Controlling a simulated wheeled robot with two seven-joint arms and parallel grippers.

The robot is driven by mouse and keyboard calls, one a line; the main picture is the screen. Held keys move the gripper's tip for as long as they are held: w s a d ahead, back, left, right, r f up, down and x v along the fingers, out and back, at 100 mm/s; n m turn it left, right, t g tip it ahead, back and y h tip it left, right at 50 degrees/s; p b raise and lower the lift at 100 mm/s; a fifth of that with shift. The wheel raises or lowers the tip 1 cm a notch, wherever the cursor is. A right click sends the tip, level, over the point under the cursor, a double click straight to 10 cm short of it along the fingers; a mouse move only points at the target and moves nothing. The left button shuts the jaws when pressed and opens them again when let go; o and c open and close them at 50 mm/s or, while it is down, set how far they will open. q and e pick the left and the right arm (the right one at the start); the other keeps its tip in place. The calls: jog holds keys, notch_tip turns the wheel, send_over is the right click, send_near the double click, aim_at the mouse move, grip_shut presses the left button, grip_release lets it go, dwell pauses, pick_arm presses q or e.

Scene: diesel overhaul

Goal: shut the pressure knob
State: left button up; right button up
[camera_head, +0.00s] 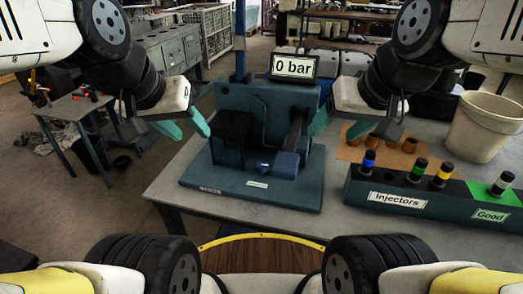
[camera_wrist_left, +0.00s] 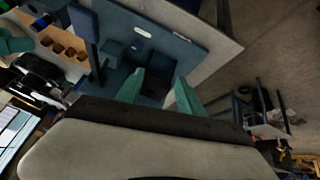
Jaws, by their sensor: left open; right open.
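The pressure knob appears to be the small blue knob (camera_head: 263,168) low on the front of the blue-grey test stand (camera_head: 220,97), just left of a blue block (camera_head: 286,165) at the lever's end. The display (camera_head: 294,67) on top reads "0 bar". My left gripper (camera_head: 195,135) is open and empty, left of the stand near a dark box (camera_head: 232,130). In the left wrist view its open fingers (camera_wrist_left: 159,76) point toward the stand's base (camera_wrist_left: 185,52). My right gripper (camera_head: 329,137) is open at the stand's right side, apart from the knob.
A rack labelled "Injectors" (camera_head: 397,201) with colour-banded injectors stands at the right, with a green "Good" section (camera_head: 490,214). Several orange-brown cups (camera_head: 391,141) and a beige bucket (camera_head: 481,126) are behind it. The table's front (camera_head: 250,224) is clear.

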pick_arm(q)
jog(key=shift+o, duration=1.2)
jog(key=shift+w, duration=0.1)
jog(key=n+g+y, duration=0.2)
jog(key=n+g, duration=0.4)
jog(key=n, duration=0.7)
send_near(262, 164)
jog(key=shift+a+f, duration=0.15)
jog(key=shift+a, duration=0.05)
jog(key=shift+d+f, duration=0.25)
jog(key=shift+f, duration=0.35)
notch_tip(262, 164, down, 7)
jog(key=shift+f, duration=0.15)
grip_shut()
